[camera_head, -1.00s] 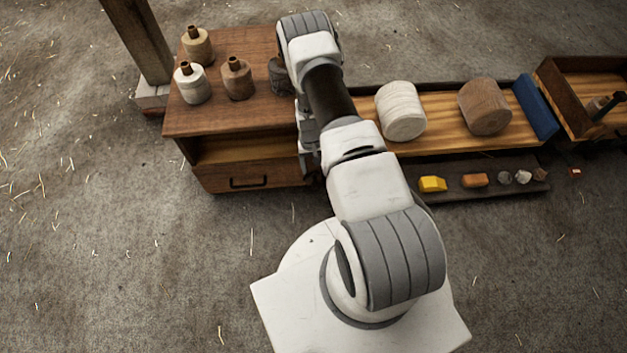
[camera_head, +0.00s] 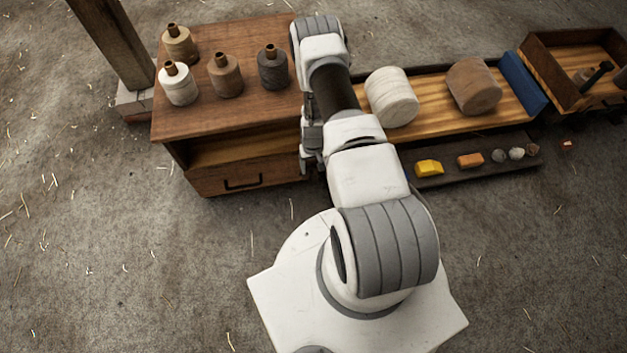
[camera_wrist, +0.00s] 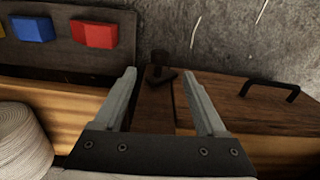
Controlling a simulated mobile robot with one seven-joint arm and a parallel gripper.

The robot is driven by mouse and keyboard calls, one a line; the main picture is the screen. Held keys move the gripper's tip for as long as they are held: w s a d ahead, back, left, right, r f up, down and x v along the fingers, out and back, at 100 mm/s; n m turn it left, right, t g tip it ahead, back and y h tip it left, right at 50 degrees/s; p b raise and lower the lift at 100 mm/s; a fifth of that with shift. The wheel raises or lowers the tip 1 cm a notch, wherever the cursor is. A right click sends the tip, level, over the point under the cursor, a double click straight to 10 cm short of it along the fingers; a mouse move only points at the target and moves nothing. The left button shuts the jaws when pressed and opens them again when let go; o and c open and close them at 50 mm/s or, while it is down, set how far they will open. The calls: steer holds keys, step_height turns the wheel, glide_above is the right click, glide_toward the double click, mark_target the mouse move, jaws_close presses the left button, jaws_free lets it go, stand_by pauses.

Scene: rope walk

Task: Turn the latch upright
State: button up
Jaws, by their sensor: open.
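The latch (camera_wrist: 160,74) is a small dark piece in the wrist view, at the drawer front's edge by the seam with the neighbouring wood. Its exact tilt is hard to tell. My gripper (camera_wrist: 160,72) is open and empty, its two grey fingers pointing toward the latch, which shows between their tips. I cannot tell how far off it is. The wooden drawer front (camera_wrist: 238,100) has a dark handle (camera_wrist: 270,87). In the head view the drawer (camera_head: 215,181) is under the cabinet top, and my arm hides the latch.
Several spools (camera_head: 180,86) stand on the cabinet top (camera_head: 215,118). A white roll (camera_head: 391,97) and a brown roll (camera_head: 473,86) lie on the bench beside a blue block (camera_head: 531,83). A dark strip (camera_head: 440,172) holds small blocks, including a red one (camera_wrist: 95,34).

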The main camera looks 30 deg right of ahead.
mark_target(313, 178)
step_height(313, 178, down, 9)
steer(key=b, duration=0.3)
steer(key=shift+f, duration=0.2)
jaws_close()
